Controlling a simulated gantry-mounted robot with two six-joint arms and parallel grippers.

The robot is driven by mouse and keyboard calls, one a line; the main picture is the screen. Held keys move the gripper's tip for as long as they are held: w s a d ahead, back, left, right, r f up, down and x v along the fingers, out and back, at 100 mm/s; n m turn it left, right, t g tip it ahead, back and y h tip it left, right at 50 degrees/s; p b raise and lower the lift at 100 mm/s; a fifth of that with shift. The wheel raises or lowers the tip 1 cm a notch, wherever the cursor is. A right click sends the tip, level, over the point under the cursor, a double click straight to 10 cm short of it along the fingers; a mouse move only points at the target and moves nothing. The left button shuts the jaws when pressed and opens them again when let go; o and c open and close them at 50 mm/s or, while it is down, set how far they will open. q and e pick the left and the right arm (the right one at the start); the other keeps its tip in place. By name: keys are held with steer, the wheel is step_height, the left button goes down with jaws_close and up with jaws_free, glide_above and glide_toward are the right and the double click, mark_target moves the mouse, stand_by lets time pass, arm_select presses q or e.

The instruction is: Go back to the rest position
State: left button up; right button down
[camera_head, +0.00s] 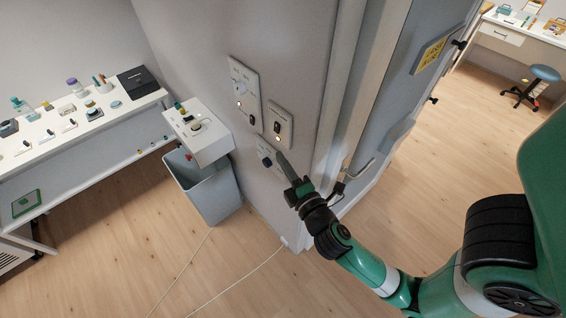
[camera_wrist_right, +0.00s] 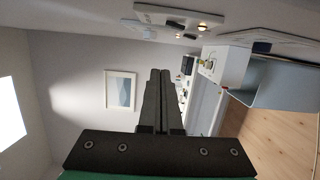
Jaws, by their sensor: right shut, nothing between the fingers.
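My right gripper (camera_head: 283,160) reaches up from the lower right to the grey wall in the head view. Its fingers (camera_wrist_right: 158,100) are shut together and empty in the right wrist view. The fingertips are close to the lower edge of a switch plate (camera_head: 280,127) with a dark rocker and a small light. I cannot tell whether they touch the wall. A larger wall panel (camera_head: 244,92) with a lit button is to the left of it, and a dark-knobbed plate (camera_head: 266,156) is below. My left gripper does not show.
A white wall box (camera_head: 200,130) juts out above a grey bin (camera_head: 207,190). A long white table (camera_head: 70,127) with small items stands at the left. A door frame (camera_head: 375,90) with a handle is right of the switches. A blue stool (camera_head: 545,74) stands far right. Cables cross the open floor.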

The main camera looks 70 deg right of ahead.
stand_by(0.6)
steer(key=w+a+r+m+t, duration=0.2)
steer(key=w+a+r, duration=0.15)
steer(key=r, duration=0.55)
steer(key=w+a+r+m+t, duration=0.1)
steer(key=w+a+r+t, duration=0.2)
steer(key=r, duration=0.6)
steer(key=w+a+r+m+t, duration=0.15)
steer(key=w+r, duration=0.25)
steer(key=r, duration=0.5)
steer(key=s+a+r+m+t+y+p, duration=0.15)
steer(key=a+r+t+y, duration=0.25)
steer(key=a+r+y, duration=0.5)
steer(key=s+a+r+m+t+y+p, duration=0.15)
steer(key=a+r+m+t+y, duration=0.3)
steer(key=r, duration=0.75)
step_height(320, 180, up, 16)
steer(key=n+y+p, duration=0.1)
steer(key=p, duration=1.4)
steer(key=shift+s+r+n+g, duration=0.15)
steer(key=shift+s+n+g, duration=0.05)
steer(key=shift+n+g, duration=0.15)
